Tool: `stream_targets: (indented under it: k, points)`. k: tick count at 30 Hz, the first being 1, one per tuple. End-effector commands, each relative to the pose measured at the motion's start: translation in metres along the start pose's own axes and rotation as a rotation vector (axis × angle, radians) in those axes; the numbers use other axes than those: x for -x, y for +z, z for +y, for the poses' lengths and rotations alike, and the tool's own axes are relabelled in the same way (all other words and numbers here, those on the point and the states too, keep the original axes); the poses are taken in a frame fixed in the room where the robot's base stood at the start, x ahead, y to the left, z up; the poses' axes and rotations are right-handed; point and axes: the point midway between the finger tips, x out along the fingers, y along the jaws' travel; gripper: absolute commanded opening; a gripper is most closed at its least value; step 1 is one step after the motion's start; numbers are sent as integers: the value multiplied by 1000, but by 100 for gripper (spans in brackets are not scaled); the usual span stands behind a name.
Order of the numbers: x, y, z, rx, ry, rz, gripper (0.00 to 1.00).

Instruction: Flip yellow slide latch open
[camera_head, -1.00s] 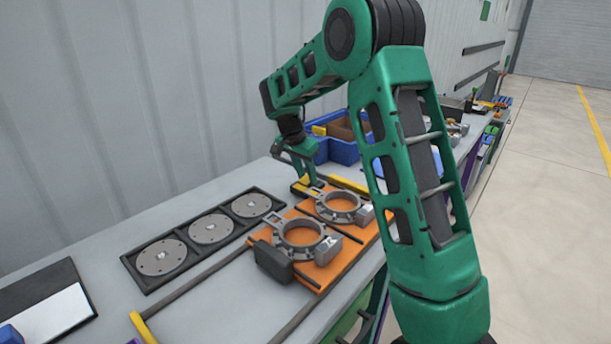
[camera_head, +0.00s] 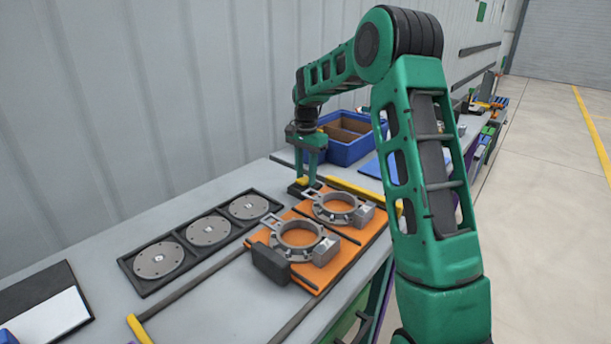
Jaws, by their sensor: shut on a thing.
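My gripper (camera_head: 309,181) points straight down at the far left corner of the orange plate. It is shut on the yellow slide latch (camera_head: 302,182), a small yellow piece on a dark base (camera_head: 297,191). The fingers hide part of the latch, so its exact position is hard to tell. The orange plate (camera_head: 346,252) carries two grey ring clamps, a near one (camera_head: 299,254) and a far one (camera_head: 337,222).
A black tray with three grey discs (camera_head: 209,230) lies left of the plate. A blue bin (camera_head: 345,155) stands behind my gripper. A yellow bar (camera_head: 352,190) runs beyond the far ring. Dark rails (camera_head: 195,284) cross the table.

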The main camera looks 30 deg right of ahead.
Motion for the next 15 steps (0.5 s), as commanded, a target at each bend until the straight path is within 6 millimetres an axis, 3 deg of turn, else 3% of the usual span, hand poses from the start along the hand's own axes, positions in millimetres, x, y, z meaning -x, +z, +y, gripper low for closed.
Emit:
stream_targets:
  k: [1, 3, 15]
  points:
    - [4, 1, -8, 10, -19, 8, 34]
    - [4, 1, -8, 9, -18, 8, 50]
    - [8, 0, -4, 4, -10, 6, 50]
